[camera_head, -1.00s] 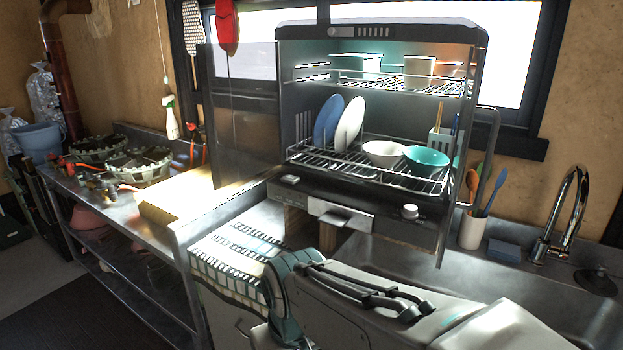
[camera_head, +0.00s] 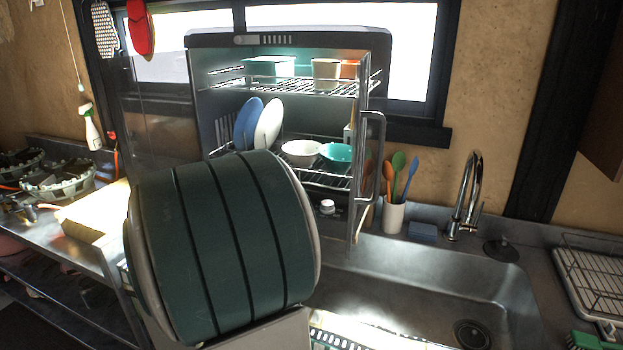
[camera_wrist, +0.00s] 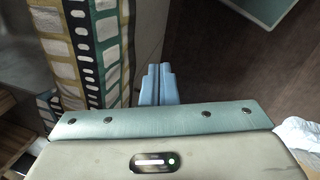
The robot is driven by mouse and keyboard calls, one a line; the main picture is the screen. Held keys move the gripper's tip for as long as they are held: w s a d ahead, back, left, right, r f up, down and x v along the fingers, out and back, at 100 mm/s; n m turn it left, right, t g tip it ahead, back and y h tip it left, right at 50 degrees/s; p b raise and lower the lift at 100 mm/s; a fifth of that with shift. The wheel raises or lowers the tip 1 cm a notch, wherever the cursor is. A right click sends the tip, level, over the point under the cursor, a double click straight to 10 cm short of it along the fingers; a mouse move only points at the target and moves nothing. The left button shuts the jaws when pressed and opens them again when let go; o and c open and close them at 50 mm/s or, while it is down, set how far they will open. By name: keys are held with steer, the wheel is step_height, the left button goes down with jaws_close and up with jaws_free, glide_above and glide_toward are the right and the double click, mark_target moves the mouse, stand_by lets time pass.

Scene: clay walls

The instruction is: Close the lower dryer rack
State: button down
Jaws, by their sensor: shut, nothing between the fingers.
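My gripper (camera_wrist: 156,72) shows only in the wrist view. Its blue fingers are together and empty, beside a striped cloth (camera_wrist: 88,45) and over dark floor.
The upper rack (camera_head: 325,86) holds containers. A vertical handle (camera_head: 382,165) stands at the dryer's right side. A wire drainer (camera_head: 595,280) lies far right.

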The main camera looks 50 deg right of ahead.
steer(key=s+d+r+n+h+p, duration=0.1)
steer(key=s+d+r+n+h, duration=0.2)
steer(key=d, duration=0.4)
steer(key=s+d+r+n+h+p, duration=0.1)
steer(key=d+r+n+h+p, duration=0.1)
steer(key=d+r+n+h, duration=0.45)
steer(key=d+r+n+t+h+p, duration=0.1)
steer(key=d+r+n+t+h, duration=0.15)
steer(key=r, duration=0.75)
steer(key=d+r+n+t+h+p, duration=0.1)
steer(key=r+n, duration=0.2)
steer(key=r, duration=0.8)
steer(key=shift+s+f+p+x, duration=0.15)
steer(key=shift+p+x, duration=1.1)
steer(key=shift+x, duration=0.95)
steer(key=shift+s+f+p+x, duration=0.15)
steer(key=shift+p+x, duration=1.05)
steer(key=shift+x, duration=1.05)
steer(key=shift+s+f+p+x, duration=0.15)
steer(key=shift+p+x, duration=1.1)
steer(key=shift+x, duration=0.95)
steer(key=shift+w, duration=0.1)
steer(key=shift+w+d, duration=0.1)
